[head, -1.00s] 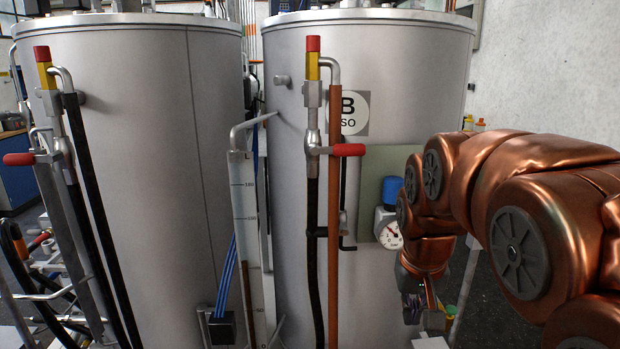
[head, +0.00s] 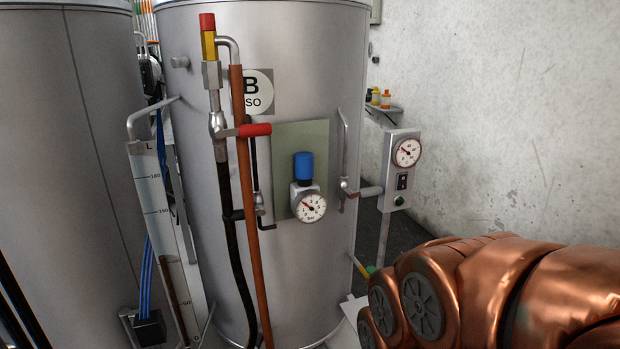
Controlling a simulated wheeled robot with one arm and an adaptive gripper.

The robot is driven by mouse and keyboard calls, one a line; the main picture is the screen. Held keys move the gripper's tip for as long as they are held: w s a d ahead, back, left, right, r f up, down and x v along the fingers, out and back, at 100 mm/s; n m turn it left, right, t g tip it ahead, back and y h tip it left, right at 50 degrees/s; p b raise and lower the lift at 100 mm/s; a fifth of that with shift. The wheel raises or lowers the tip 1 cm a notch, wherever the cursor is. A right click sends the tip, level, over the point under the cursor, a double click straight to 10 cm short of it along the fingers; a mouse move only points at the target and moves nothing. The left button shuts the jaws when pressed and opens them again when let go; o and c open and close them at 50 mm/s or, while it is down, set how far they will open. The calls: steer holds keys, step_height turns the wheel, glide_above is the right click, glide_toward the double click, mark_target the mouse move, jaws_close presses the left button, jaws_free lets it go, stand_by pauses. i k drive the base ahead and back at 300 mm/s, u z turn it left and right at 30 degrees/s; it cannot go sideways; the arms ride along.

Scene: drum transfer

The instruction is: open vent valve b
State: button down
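Drum B (head: 305,75) is a tall grey metal tank with a round "B" label (head: 257,92), partly hidden by a pipe. On its front left stands a pipe with a red and yellow top (head: 208,35) and a valve whose red lever (head: 254,130) points right, roughly level, across an orange-brown pipe (head: 247,215). I cannot tell from any marking which fitting is vent valve B. A blue-capped regulator with a round gauge (head: 310,208) sits on a greenish plate. My gripper is out of view; only my copper arm shows at the lower right.
Another grey drum (head: 70,150) stands at the left, with a level gauge (head: 160,230) between the drums. Right of drum B is a control box (head: 400,165) with a dial, and small bottles (head: 385,98) on a shelf. A pale wall closes the right side.

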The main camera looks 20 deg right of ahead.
mark_target(374, 191)
steer(key=u, duration=0.05)
steer(key=k, duration=0.6)
steer(key=u, duration=0.3)
steer(key=i, duration=1.2)
steer(key=z, duration=0.65)
steer(key=i, duration=0.55)
